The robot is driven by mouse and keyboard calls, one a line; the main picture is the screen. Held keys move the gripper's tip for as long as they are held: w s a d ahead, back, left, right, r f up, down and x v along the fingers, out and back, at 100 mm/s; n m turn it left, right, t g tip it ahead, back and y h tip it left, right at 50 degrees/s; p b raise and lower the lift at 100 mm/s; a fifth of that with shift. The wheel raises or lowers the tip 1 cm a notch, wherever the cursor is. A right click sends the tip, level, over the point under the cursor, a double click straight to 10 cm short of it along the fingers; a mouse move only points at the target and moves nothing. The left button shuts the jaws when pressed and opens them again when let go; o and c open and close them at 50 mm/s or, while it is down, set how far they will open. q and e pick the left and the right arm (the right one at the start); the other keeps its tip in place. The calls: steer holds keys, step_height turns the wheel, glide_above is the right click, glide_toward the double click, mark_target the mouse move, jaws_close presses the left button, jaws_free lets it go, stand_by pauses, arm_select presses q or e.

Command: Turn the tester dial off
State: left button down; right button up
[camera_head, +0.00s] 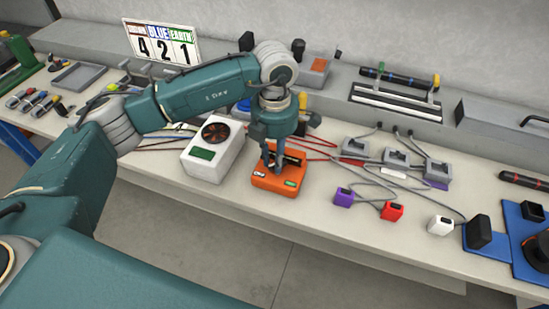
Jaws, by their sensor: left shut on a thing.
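The orange tester (272,185) lies on the workbench near its front edge, with a white label and a green patch on its top face. My left gripper (280,160) points down at the top of the tester and is shut on the tester dial. The fingers and a dark part between them cover most of the dial, so its setting cannot be read. My right gripper is not in view.
A white box with a round fan (215,150) stands just left of the tester. Purple (343,197), red (391,211) and white (440,225) plugs on grey cables lie to the right. Red wires run behind the tester. A number sign (162,43) stands at the back.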

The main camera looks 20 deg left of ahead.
arm_select(q)
steer(key=c, duration=1.5)
jaws_free()
steer(key=shift+c, duration=0.2)
steer(key=shift+d, duration=0.1)
